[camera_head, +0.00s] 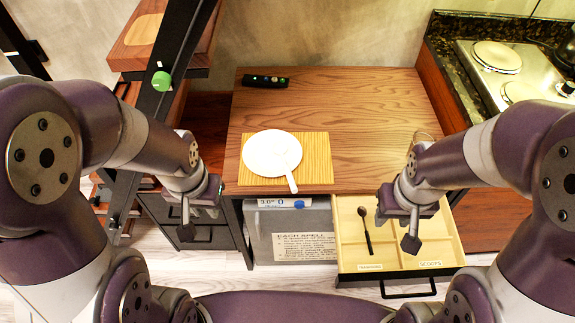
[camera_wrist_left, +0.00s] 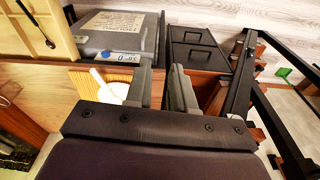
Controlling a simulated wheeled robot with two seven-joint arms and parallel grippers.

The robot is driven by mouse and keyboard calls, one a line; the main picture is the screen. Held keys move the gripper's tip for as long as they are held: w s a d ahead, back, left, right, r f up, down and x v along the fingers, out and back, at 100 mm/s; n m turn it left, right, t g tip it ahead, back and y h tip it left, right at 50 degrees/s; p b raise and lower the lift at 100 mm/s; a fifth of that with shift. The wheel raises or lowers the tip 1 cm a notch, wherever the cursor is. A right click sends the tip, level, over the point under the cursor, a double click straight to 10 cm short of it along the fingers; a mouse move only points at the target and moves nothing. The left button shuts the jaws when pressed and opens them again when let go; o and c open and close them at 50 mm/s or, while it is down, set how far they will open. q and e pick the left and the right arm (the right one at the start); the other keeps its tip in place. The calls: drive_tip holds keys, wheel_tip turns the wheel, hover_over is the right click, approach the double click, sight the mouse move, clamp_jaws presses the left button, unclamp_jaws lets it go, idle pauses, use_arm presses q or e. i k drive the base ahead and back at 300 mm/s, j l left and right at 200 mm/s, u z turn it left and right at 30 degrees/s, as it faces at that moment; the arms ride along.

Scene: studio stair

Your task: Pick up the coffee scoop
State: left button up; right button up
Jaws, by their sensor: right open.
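The coffee scoop (camera_head: 366,232) is a small dark spoon-like piece lying in the left part of the open drawer (camera_head: 346,268), its round end toward the table. My right gripper (camera_head: 410,242) hangs over the drawer's middle, right of the scoop and apart from it. It is open and empty. My left gripper (camera_head: 186,230) hangs left of the table, far from the scoop. In the left wrist view its two fingers (camera_wrist_left: 164,80) stand apart with nothing between them.
A white round paddle (camera_head: 272,153) rests on a bamboo board (camera_head: 318,150) on the wooden table (camera_head: 350,110). A black remote-like object (camera_head: 265,81) lies behind. A grey box (camera_head: 290,222) stands left of the drawer. A stove (camera_head: 495,57) is at the right.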

sight(279, 149)
drive_tip(key=i+j+z, duration=0.15)
drive_tip(key=j+z, duration=0.15)
drive_tip(key=z, duration=0.2)
drive_tip(key=i+j+z, duration=0.1)
drive_tip(key=j+z, duration=0.4)
drive_tip(key=l, duration=0.15)
